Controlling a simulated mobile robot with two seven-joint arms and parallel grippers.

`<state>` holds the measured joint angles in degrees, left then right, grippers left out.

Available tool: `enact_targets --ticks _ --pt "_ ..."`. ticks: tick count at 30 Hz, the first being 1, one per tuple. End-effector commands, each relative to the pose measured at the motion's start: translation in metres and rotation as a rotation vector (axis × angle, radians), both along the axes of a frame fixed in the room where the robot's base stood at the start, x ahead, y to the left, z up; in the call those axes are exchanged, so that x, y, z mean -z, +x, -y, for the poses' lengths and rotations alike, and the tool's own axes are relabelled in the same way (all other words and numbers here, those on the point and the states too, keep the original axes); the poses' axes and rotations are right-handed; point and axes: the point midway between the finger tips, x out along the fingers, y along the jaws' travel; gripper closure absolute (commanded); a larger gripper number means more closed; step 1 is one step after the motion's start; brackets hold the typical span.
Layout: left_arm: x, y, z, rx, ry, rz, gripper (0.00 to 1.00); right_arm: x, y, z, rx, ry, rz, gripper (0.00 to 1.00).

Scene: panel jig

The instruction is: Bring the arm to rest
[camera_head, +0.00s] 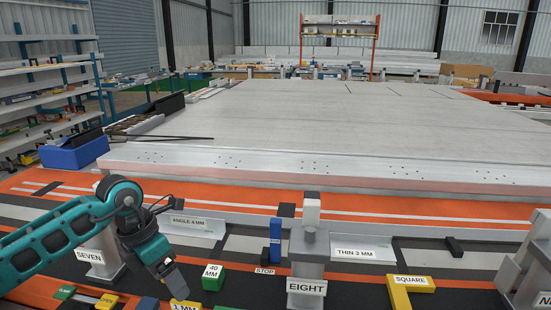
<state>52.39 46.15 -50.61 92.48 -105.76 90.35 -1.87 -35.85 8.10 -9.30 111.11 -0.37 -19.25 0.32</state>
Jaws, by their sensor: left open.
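My left arm comes in from the left in the head view, teal with dark joints. Its gripper (176,283) points down and to the right over the front bench, just above a yellow block labelled 1 MM (186,305). The jaws are open and appear empty. Whether a fingertip touches the yellow block cannot be told. My right gripper is not in view.
A grey post labelled EIGHT (307,262), a green 40 MM block (213,277), a blue STOP block (275,240) and a yellow SQUARE piece (409,290) stand right of the gripper. A post labelled SEVEN (98,256) stands behind the arm. A large flat panel (330,120) lies beyond.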

Motion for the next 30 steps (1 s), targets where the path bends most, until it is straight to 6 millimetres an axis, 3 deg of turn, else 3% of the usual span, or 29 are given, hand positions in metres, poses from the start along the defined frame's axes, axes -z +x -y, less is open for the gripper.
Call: enact_targets --ticks 1,3,6,9,13,17,19,22,26,30 --pt "0.006 -0.006 0.036 0.025 -0.126 0.016 0.16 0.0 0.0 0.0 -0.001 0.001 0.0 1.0" --pt "0.003 -0.013 0.085 0.035 -0.328 0.042 0.16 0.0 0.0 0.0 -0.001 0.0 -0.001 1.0" --pt "-0.016 -0.026 0.146 0.007 -0.629 0.068 0.16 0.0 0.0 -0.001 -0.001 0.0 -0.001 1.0" --pt "-0.046 -0.035 0.19 -0.073 -0.921 0.077 0.16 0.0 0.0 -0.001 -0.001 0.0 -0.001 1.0" --pt "-0.093 -0.039 0.217 -0.255 -1.279 0.069 0.16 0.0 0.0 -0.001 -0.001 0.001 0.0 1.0" --pt "-0.131 -0.032 0.212 -0.517 -1.592 0.039 0.16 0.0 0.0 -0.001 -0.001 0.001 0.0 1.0" --pt "-0.143 -0.026 0.198 -0.691 -1.735 0.013 0.16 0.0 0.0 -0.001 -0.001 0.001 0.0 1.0" --pt "-0.146 -0.016 0.168 -0.976 -1.898 -0.029 0.16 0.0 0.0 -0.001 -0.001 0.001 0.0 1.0" --pt "-0.124 -0.009 0.122 -1.403 -2.025 -0.099 0.16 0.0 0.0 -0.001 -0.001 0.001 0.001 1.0" --pt "-0.074 -0.02 0.074 -1.91 -2.029 -0.188 0.16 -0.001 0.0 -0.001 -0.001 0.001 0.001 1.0"
